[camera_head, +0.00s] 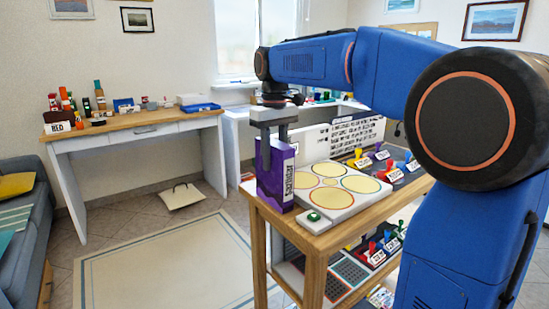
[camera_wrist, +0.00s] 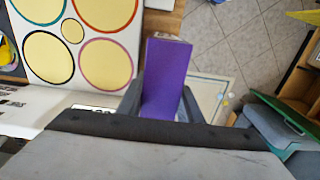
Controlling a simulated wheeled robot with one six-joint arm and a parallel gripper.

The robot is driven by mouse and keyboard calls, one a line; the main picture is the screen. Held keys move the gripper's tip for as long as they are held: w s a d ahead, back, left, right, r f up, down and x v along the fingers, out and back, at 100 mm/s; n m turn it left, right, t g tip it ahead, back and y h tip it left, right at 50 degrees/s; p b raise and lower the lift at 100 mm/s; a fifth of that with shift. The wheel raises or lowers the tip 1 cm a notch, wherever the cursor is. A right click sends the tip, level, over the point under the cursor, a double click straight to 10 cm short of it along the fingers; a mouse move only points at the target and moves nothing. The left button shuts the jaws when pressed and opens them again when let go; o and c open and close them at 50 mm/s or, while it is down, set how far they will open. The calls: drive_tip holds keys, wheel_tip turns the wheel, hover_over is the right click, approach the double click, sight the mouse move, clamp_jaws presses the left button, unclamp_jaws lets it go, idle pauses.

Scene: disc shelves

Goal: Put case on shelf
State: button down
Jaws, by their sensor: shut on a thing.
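A purple case (camera_head: 283,178) with white lettering on its side is upright between the fingers of my gripper (camera_head: 276,150). My gripper points down and is shut on the case near its top. The case is at the left edge of the wooden table, beside the white board with yellow circles; I cannot tell whether it touches the table. In the wrist view the purple case (camera_wrist: 163,80) fills the gap between the fingers (camera_wrist: 163,105). The lower shelf (camera_head: 345,270) of the wooden table is partly visible, with its right part hidden by my arm.
The white board (camera_head: 335,207) lies on the wooden table (camera_head: 258,205), with several colored stamps (camera_head: 395,172) behind it. More stamps (camera_head: 376,255) stand on the lower shelf. A desk (camera_head: 140,130) with small items is at the back left. The rug (camera_head: 165,265) area is clear.

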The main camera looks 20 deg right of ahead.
drive_tip(key=c, duration=1.3)
unclamp_jaws()
drive_tip(key=shift+o, duration=0.2)
wheel_tip(320, 180, up, 12)
drive_tip(key=shift+r, duration=0.1)
